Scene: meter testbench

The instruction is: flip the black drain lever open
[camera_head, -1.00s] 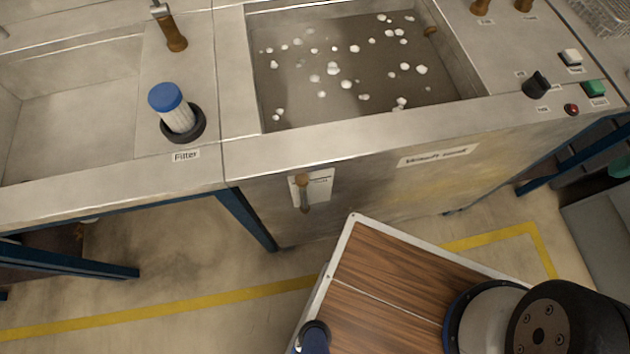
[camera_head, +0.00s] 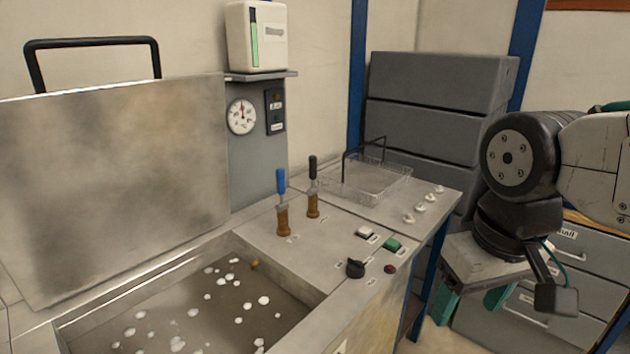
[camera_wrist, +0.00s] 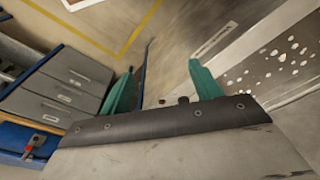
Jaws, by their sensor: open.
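The black-handled lever (camera_head: 313,175) stands upright on a brown base on the steel panel right of the basin, in the head view. A blue-handled lever (camera_head: 281,182) stands upright to its left on a similar base. The labels by them are too small to read. My gripper (camera_head: 471,300) is at the right of the head view, apart from the bench and from both levers. In the wrist view my gripper (camera_wrist: 162,75) shows two teal fingers spread wide with nothing between them. I cannot make out the levers in the wrist view.
The basin (camera_head: 300,297) holds grey liquid with white bits; its lid (camera_head: 120,180) stands raised. A black knob (camera_head: 355,268), green button (camera_head: 392,244) and red button (camera_head: 390,269) sit near the front edge. A wire basket (camera_head: 370,185) is behind. Grey drawers (camera_head: 590,260) stand beyond my gripper.

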